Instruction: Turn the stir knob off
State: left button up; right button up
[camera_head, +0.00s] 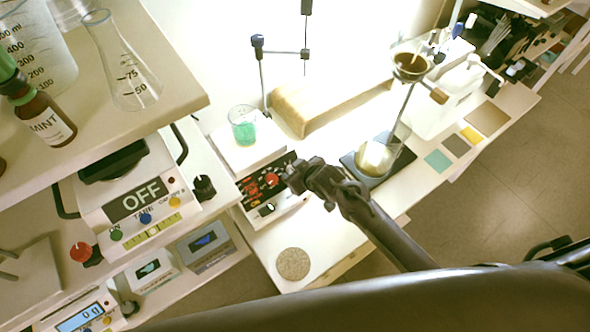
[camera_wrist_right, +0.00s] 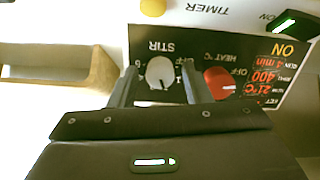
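The stirring hot plate stands on the white bench, its black front panel (camera_head: 262,182) facing me in the head view. In the right wrist view the panel appears upside down. It shows a white knob under the word STIR (camera_wrist_right: 160,73) and a red HEAT knob (camera_wrist_right: 218,82). The red knob also shows in the head view (camera_head: 271,180). My right gripper (camera_head: 292,176) is at the panel's right side and hides the stir knob there. In the right wrist view its fingers (camera_wrist_right: 159,80) stand apart, one on each side of the stir knob, with gaps visible. My left gripper is out of view.
A beaker of teal liquid (camera_head: 243,132) stands on the plate. A stand (camera_head: 262,75) rises behind it. A flask (camera_head: 375,157) sits on a dark pad to the right. A round coaster (camera_head: 293,263) lies in front. A shelf with a scale (camera_head: 140,195) is at left.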

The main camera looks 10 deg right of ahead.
jog(key=c, duration=0.8)
jog(key=shift+n, duration=0.4)
jog(key=n, duration=0.2)
jog(key=shift+n, duration=0.4)
jog(key=n, duration=0.3)
jog(key=shift+t, duration=0.3)
jog(key=n, duration=0.4)
jog(key=shift+n+h+b, duration=0.3)
jog(key=shift+n, duration=0.1)
jog(key=shift+s+f+n+t+b, duration=0.1)
jog(key=shift+n+t+b, duration=0.25)
jog(key=shift+n, duration=1.75)
